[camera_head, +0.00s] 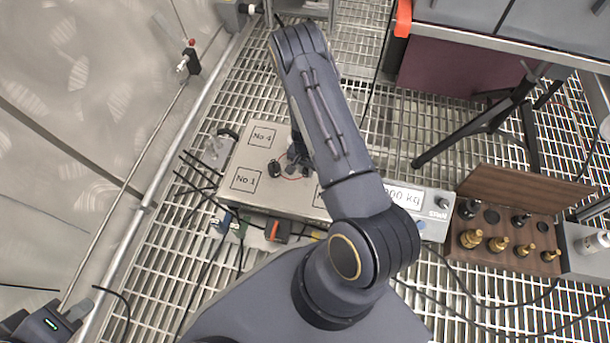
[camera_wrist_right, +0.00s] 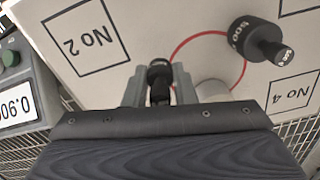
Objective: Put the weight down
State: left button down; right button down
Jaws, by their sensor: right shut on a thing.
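My right gripper (camera_wrist_right: 160,85) is shut on a small black weight (camera_wrist_right: 160,74), over the pale weighing plate (camera_wrist_right: 130,25). I cannot tell whether this weight touches the plate. A larger black weight marked 500 (camera_wrist_right: 257,38) stands on the plate across the red circle's line (camera_wrist_right: 190,42); it also shows in the head view (camera_head: 277,169). In the head view the right gripper (camera_head: 297,158) is partly hidden below its arm, over the plate (camera_head: 240,205). The scale display (camera_head: 405,197) is partly covered by my arm. My left gripper (camera_head: 45,325) is at the bottom left corner, its fingers not clear.
A wooden weight box (camera_head: 500,235) with brass and black weights stands open at the right. Cables lie on the grated floor around the plate. A dark table (camera_head: 470,20) stands at the top right. The curved tunnel wall (camera_head: 70,120) bounds the left.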

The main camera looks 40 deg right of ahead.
aim_at(305, 175)
jog(key=shift+w+f+b, duration=0.2)
jog(key=shift+f+b, duration=0.85)
jog(key=shift+f, duration=0.7)
jog(key=shift+f, duration=0.2)
jog(key=c, duration=1.2)
grip_release()
jog(key=shift+r, duration=0.15)
